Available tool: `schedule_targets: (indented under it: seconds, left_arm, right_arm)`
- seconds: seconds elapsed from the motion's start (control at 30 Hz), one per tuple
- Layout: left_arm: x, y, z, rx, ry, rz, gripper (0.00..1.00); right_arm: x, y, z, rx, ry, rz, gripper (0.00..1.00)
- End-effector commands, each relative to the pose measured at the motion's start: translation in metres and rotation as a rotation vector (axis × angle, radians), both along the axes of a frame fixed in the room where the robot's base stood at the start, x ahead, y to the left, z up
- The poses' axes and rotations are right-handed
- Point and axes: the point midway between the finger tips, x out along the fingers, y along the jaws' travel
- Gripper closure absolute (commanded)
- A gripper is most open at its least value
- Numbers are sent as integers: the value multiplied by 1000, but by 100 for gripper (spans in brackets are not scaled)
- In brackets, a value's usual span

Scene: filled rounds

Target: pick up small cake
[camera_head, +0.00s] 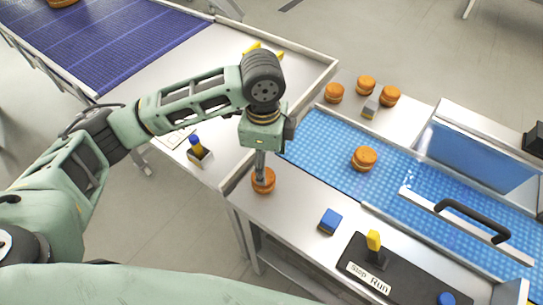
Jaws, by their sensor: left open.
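One small round orange-brown cake (264,185) lies on the white table at the front left corner of the blue conveyor. My left gripper (261,172) points down right over this cake, its fingers at the cake's top and partly covering it. The left gripper is open; I cannot tell if the fingers touch the cake. Another such cake (364,158) lies on the blue conveyor (325,150). Three more cakes (366,85) stand on the white surface behind the conveyor, by a small grey block (370,108). My right gripper is not in view.
A blue block (330,221) lies on the table to the right. A black panel with a yellow lever (374,240) and a Stop/Run label is at the front. A black-handled guard (470,220) stands over the conveyor. A small blue-topped item (197,150) is left of the gripper.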

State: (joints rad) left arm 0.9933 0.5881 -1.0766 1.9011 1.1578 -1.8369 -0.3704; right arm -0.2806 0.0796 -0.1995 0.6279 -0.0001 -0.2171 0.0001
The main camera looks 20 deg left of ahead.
Motion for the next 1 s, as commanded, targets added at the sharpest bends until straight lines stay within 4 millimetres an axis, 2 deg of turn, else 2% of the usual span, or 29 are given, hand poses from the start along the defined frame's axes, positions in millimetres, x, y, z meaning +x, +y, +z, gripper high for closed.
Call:
schedule_targets:
  seconds: [0.1,0.17,0.27,0.4,0.5,0.63,0.83,0.93,1.0]
  left_arm:
    - [1,4,-3,12,7,-3,35]
    - [0,4,-8,11,9,-3,35]
    - [0,4,-20,11,8,-2,35]
    - [0,4,-35,11,7,-1,35]
    - [-1,5,-50,12,8,-1,35]
    - [-1,4,-69,9,6,-1,35]
    - [-1,4,-76,8,1,-4,35]
    - [-1,4,-76,8,1,-3,35]
    - [-1,4,-76,8,1,-3,41]
  right_arm:
    - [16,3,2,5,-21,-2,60]
    - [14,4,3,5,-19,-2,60]
    - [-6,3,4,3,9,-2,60]
    - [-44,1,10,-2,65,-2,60]
    - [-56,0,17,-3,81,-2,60]
    - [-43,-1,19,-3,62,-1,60]
    - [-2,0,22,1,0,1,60]
    - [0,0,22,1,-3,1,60]
    - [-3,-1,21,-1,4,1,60]
